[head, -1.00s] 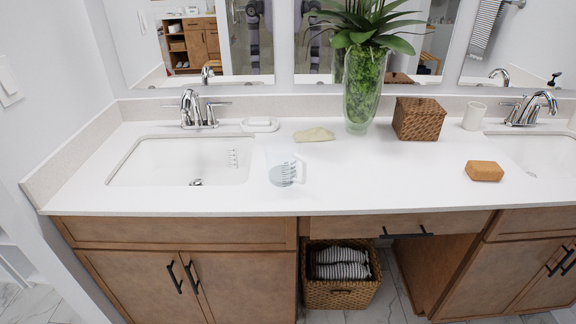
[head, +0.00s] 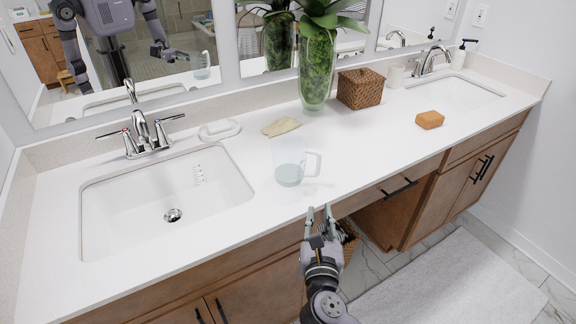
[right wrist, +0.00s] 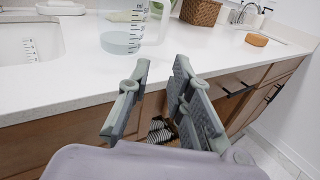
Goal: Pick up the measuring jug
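The measuring jug (head: 289,172) is clear with a bluish lower part and a handle on its right side. It stands upright on the white counter (head: 365,150), right of the left sink. In the right wrist view the jug (right wrist: 121,40) shows its dark scale marks, beyond the fingers. My right gripper (head: 320,211) is in front of the counter's front edge, near and below the jug, apart from it. Its fingers (right wrist: 158,88) are spread with nothing between them. My left gripper is not directly in view.
A soap dish (head: 219,130), a beige cloth (head: 281,127), a plant vase (head: 317,70), a wicker box (head: 360,88) and an orange-brown block (head: 429,120) stand around the jug. The left sink (head: 165,200) lies to its left.

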